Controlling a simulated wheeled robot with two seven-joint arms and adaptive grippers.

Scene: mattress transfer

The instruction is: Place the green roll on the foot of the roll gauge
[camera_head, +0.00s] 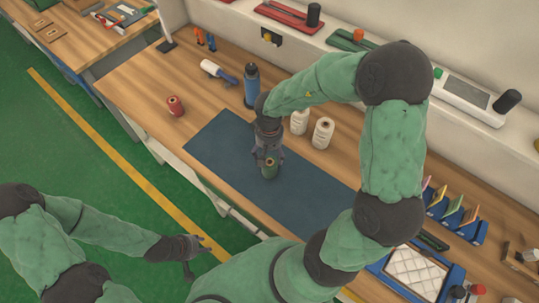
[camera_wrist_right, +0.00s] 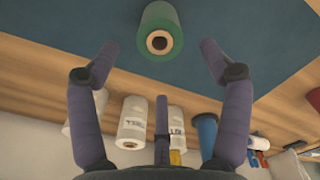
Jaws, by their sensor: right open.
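The green roll (camera_head: 270,171) stands on the blue mat (camera_head: 222,148) on the workbench. My right gripper (camera_head: 268,155) is close above it, partly covering it in the head view. In the right wrist view the green roll (camera_wrist_right: 160,30) shows its end with a dark core, centred between the spread fingertips (camera_wrist_right: 158,58), which do not touch it. My left gripper (camera_head: 199,255) is open and empty over the green floor, off the bench edge. I cannot tell which device on the back ledge is the roll gauge.
Devices with black cylinders (camera_head: 314,14) sit on the back ledge. Coloured holders (camera_head: 455,212) and a blue tray (camera_head: 412,272) are at right. Much of the mat is bare.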

